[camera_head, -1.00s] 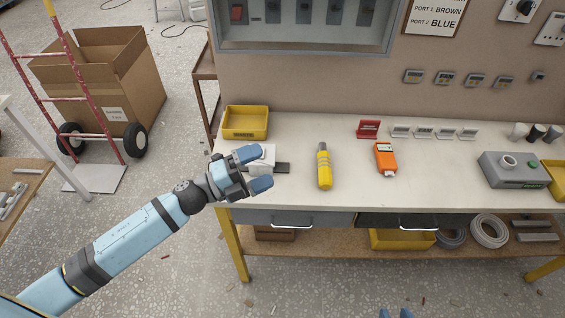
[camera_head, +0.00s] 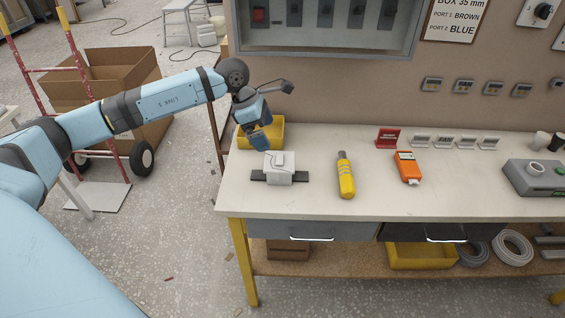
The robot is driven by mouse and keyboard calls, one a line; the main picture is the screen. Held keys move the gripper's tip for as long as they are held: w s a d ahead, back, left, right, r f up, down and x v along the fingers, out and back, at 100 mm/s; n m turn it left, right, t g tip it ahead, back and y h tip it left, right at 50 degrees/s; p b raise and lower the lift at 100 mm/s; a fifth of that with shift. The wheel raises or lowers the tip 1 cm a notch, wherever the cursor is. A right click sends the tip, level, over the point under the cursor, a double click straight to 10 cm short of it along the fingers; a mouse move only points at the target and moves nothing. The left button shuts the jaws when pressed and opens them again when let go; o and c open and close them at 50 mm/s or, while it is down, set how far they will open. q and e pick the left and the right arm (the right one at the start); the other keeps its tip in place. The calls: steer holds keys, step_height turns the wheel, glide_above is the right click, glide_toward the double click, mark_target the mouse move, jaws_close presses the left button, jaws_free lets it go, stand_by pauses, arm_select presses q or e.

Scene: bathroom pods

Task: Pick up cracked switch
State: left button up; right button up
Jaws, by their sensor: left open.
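A white switch (camera_head: 281,162) lies near the left end of the workbench, on a small pale block with a dark strip (camera_head: 259,176) showing at both sides. Any crack in it is too small to make out. My left gripper (camera_head: 262,130) is open and empty. In the picture it is above and left of the switch, in front of the yellow bin (camera_head: 272,127), and apart from the switch. My right gripper is out of view.
A yellow-and-grey tool (camera_head: 346,178) and an orange meter (camera_head: 407,168) lie right of the switch. A red sign (camera_head: 388,138) and small white labels stand behind. A grey box (camera_head: 532,178) is at the far right. The bench front (camera_head: 300,208) is clear.

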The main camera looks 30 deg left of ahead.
mark_target(278, 159)
arm_select(q)
steer(key=p+x, duration=0.1)
steer(key=x, duration=0.8)
steer(key=shift+f, duration=0.4)
steer(key=shift+a, duration=0.1)
steer(key=c, duration=0.6)
